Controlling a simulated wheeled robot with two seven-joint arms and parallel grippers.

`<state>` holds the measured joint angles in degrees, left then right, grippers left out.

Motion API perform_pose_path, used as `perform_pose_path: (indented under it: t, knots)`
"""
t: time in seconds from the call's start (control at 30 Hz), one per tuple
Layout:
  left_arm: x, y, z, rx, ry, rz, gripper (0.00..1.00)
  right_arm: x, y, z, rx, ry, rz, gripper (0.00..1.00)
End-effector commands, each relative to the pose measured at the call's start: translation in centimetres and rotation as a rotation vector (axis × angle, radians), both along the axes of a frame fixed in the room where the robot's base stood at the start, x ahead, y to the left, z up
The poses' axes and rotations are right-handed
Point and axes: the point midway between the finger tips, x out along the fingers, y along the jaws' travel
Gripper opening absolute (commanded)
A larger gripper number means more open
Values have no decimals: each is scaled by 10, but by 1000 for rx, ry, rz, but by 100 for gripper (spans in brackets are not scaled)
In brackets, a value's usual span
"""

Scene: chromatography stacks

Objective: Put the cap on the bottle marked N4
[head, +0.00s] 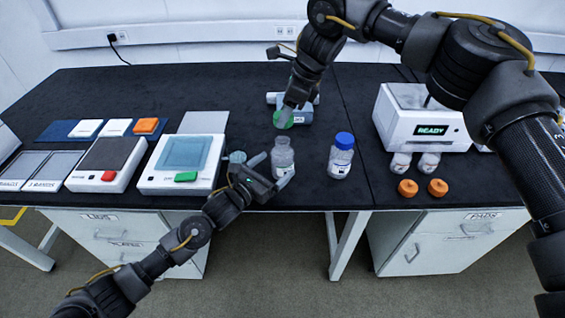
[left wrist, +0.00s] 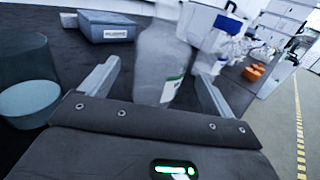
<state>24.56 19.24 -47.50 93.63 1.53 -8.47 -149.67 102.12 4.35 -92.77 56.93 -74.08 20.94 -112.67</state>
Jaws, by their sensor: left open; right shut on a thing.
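An uncapped clear bottle (head: 282,157) stands near the table's front edge. My left gripper (head: 274,168) is open, with its fingers on either side of the bottle's lower part. In the left wrist view the bottle (left wrist: 160,65) stands between the open fingertips (left wrist: 158,88), with a green-edged label; its marking is not readable. My right gripper (head: 291,106) is shut on a green cap (head: 284,119), held above and slightly behind the bottle. A second bottle with a blue cap (head: 344,140) stands to the right; I cannot read its label either.
A device with a green button (head: 186,177) stands left of my left gripper. A blue-grey labelled block (head: 302,115) lies behind the bottle. The white READY machine (head: 405,125) and two orange caps (head: 437,187) are at the right. Table space around the blue-capped bottle is clear.

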Motion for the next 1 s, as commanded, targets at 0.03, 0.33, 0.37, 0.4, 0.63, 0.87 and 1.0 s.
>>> perform_pose_path:
  t: [0.03,0.33,0.37,0.4,0.63,0.87,1.0]
  knots:
    - [7,-6,1,-1,0,1,88,0,0,0,0,0,0,24]
    - [32,-27,0,-2,1,0,88,0,0,0,0,0,0,24]
    - [33,-28,0,-2,1,0,88,0,0,0,0,0,0,24]
    - [34,-29,0,-2,1,0,88,0,0,0,0,0,0,24]
    - [36,-30,0,-1,1,0,88,0,0,0,0,0,0,24]
    - [36,-30,0,-1,1,0,73,0,0,0,0,0,0,24]
    - [36,-30,0,-1,1,0,54,0,0,0,0,0,0,24]
